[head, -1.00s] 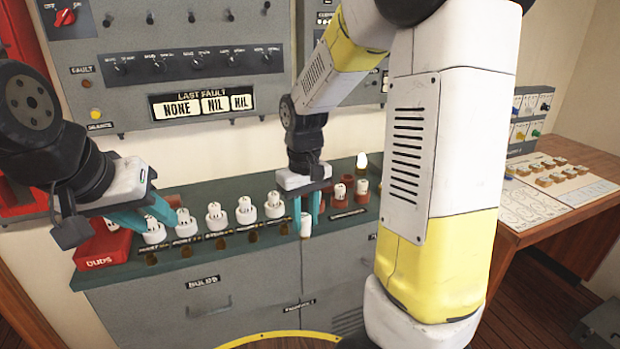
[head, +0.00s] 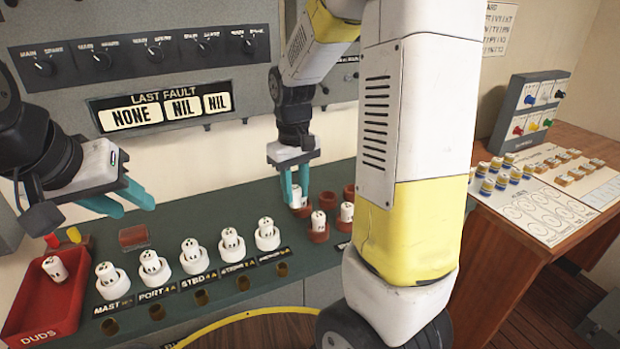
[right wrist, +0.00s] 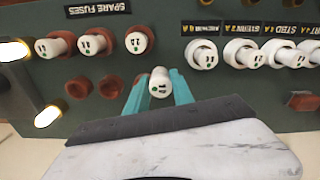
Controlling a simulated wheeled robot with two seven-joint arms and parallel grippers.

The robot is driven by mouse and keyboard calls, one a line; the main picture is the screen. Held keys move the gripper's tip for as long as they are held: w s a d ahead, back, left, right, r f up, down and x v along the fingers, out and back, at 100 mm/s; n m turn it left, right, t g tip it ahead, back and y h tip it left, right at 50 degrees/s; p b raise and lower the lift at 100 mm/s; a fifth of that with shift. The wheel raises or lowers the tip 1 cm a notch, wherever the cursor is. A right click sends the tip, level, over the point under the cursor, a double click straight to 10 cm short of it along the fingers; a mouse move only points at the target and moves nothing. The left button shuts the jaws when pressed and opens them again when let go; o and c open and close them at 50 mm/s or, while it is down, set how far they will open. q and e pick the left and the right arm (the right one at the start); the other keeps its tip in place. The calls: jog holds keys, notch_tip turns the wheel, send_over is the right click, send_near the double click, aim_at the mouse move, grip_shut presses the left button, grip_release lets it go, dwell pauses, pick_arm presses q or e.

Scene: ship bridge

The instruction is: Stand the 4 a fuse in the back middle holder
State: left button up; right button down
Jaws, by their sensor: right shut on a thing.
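My right gripper (head: 296,185) is shut on a small white fuse (head: 296,198), held upright. The fuse also shows between the fingers in the right wrist view (right wrist: 159,84); its rating is not readable. It is over or beside the back left brown holder (head: 303,210); I cannot tell whether it touches it. The back middle holder (head: 328,200) is empty and right of the fuse; it also shows in the right wrist view (right wrist: 110,87). Another empty back holder (head: 349,191) stands further right. White fuses stand in the front holders (head: 318,222). My left gripper (head: 128,198) is open and empty.
White fuses in white bases (head: 190,256) line the bench's front left. A red duds tray (head: 62,310) holds one fuse (head: 55,269). A reddish block (head: 133,237) lies behind the row. Lit bulbs (right wrist: 48,116) stand beside the spare rack.

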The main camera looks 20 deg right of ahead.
jog(key=shift+w+d+f, duration=0.8)
jog(key=shift+w+d, duration=0.3)
jog(key=shift+d, duration=0.75)
jog(key=shift+w+d+f, duration=0.75)
jog(key=shift+w+d, duration=0.35)
jog(key=shift+d, duration=0.7)
jog(key=shift+w+d+f, duration=0.8)
jog(key=shift+w+d, duration=0.3)
jog(key=shift+d, duration=0.75)
jog(key=shift+f, duration=0.1)
jog(key=shift+f, duration=0.3)
jog(key=c, duration=1.1)
grip_release()
jog(key=shift+r, duration=0.1)
